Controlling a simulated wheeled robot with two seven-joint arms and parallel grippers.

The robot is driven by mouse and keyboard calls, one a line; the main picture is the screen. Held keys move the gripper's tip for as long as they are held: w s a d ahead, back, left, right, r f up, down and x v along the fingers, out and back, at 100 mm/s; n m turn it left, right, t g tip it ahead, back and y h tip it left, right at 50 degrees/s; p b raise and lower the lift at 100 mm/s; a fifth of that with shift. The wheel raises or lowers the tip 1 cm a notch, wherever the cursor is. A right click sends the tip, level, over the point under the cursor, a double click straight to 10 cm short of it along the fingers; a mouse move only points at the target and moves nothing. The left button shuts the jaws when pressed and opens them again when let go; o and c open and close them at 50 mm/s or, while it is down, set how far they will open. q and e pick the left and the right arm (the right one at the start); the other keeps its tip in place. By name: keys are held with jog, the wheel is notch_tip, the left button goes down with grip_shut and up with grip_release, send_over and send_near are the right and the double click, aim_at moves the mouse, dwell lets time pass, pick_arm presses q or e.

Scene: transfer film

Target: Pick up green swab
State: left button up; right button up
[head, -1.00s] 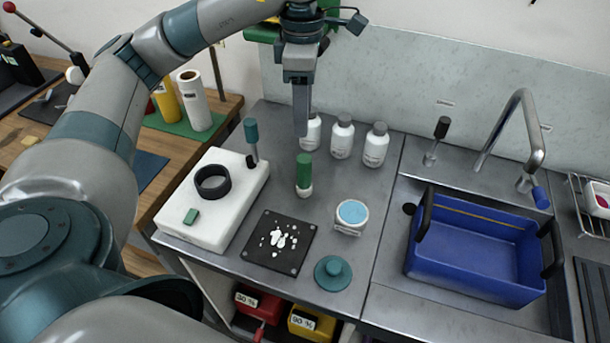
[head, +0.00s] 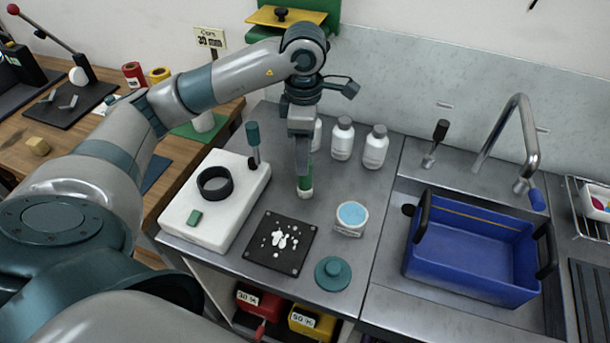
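The green swab (head: 305,184) stands upright on the grey steel worktop, with a green upper part and a white lower end. My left gripper (head: 302,172) points straight down at it from above, and its fingers overlap the swab's upper part in the picture. Only the lower green part and the white end show clearly below the fingers. I cannot tell whether the fingers are open around the swab or shut on it. My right gripper is not in view.
Several white bottles (head: 375,148) stand close behind the gripper. A white block with a black ring (head: 214,182) is left, a black plate with white bits (head: 274,256) in front, a round pot with blue contents (head: 351,218) right. A blue basin (head: 475,259) is farther right.

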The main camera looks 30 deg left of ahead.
aim_at(305, 178)
pick_arm(q)
jog(key=shift+f, duration=0.9)
jog(key=shift+f+p, duration=0.75)
jog(key=shift+p, duration=0.2)
notch_tip(305, 178, down, 3)
jog(key=shift+d+r+p, duration=0.1)
jog(key=shift+p, duration=0.65)
jog(key=shift+f, duration=0.45)
jog(key=c, duration=1.1)
